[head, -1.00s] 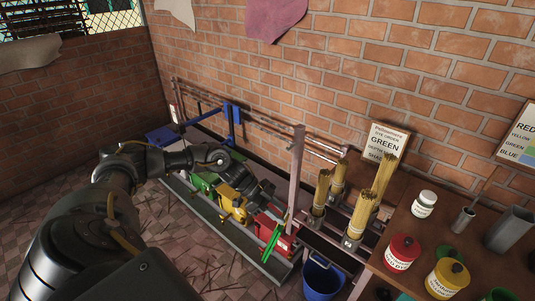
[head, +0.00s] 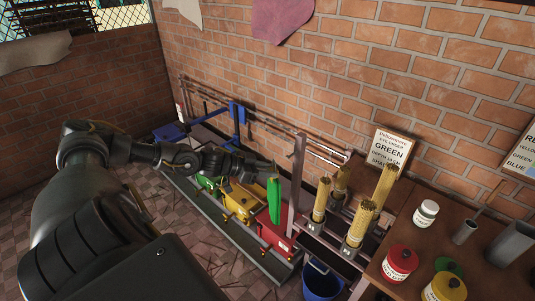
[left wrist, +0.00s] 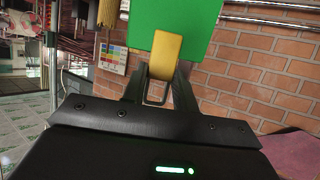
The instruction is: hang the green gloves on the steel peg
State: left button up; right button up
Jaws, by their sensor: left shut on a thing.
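The green gloves (head: 274,201) hang almost upright below my left gripper (head: 271,172) in the head view. They are in front of the red extruder and just left of a grey upright post (head: 297,185). In the left wrist view the gloves (left wrist: 174,22) show as a large green block. A yellow piece (left wrist: 165,58) at their end sits between the fingers of my left gripper (left wrist: 160,80), which is shut on it. I cannot pick out the steel peg for certain. My right gripper is not in view.
Green, yellow and red extruders (head: 240,203) stand in a row below the arm. Incense bundles (head: 362,220) stand right of the post. A blue bucket (head: 322,281) is at the front, and a wooden table (head: 400,230) with jars is at the right. Horizontal rods (head: 260,129) run along the brick wall.

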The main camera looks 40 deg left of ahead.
pick_arm(q)
jog(key=shift+w+f, duration=0.1)
jog(key=shift+w, duration=0.65)
jog(key=shift+w+b, duration=0.7)
jog(key=shift+w, duration=0.35)
jog(key=w+f+b, duration=0.1)
jog(key=w, duration=0.5)
jog(key=shift+f, duration=0.15)
jog(key=o, duration=1.1)
